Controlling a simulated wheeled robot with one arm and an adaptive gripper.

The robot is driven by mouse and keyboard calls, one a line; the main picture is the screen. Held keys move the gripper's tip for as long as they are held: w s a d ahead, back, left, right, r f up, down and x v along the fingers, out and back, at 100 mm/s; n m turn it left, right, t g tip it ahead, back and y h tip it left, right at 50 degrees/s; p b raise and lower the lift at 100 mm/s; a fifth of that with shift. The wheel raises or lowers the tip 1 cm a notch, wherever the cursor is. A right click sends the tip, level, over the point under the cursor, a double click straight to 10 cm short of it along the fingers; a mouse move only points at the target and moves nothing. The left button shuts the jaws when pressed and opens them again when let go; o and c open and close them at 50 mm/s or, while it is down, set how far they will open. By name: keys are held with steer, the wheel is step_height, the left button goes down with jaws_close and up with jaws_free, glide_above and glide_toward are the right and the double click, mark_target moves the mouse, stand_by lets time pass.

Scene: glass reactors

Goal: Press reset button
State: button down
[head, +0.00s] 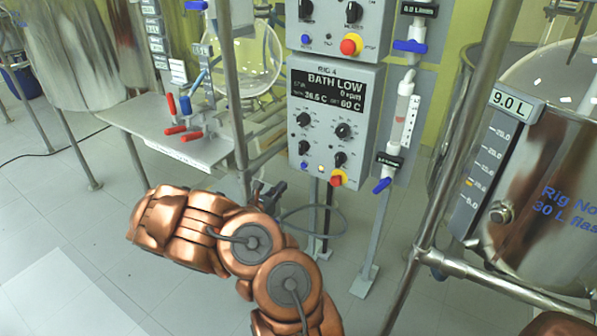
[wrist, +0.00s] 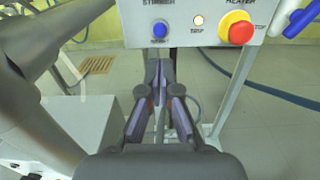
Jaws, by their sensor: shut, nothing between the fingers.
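The control box (head: 335,120) of Rig 4 shows "BATH LOW" on its display. Its lower edge carries a small blue button (head: 304,165), a lit trip lamp (head: 320,168) and a red stop button on a yellow base (head: 338,178). In the wrist view the blue button (wrist: 160,30) is above my gripper's fingertips (wrist: 160,72), with the lit trip lamp (wrist: 198,20) and the red stop button (wrist: 241,32) to its right. I cannot read a reset label. My gripper (head: 268,192) is shut and empty, below and left of the box, apart from the button.
A metal post (head: 232,100) stands left of the box, near my gripper. A bench (head: 180,140) with red-handled valves is further left. A white pipe with a blue valve handle (head: 382,185) is right of the box. A steel vessel (head: 540,190) stands at the right.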

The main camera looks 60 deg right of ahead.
mark_target(303, 166)
steer(key=d, duration=1.1)
steer(key=shift+w+d, duration=0.2)
steer(key=shift+d, duration=0.05)
steer(key=shift+w, duration=0.1)
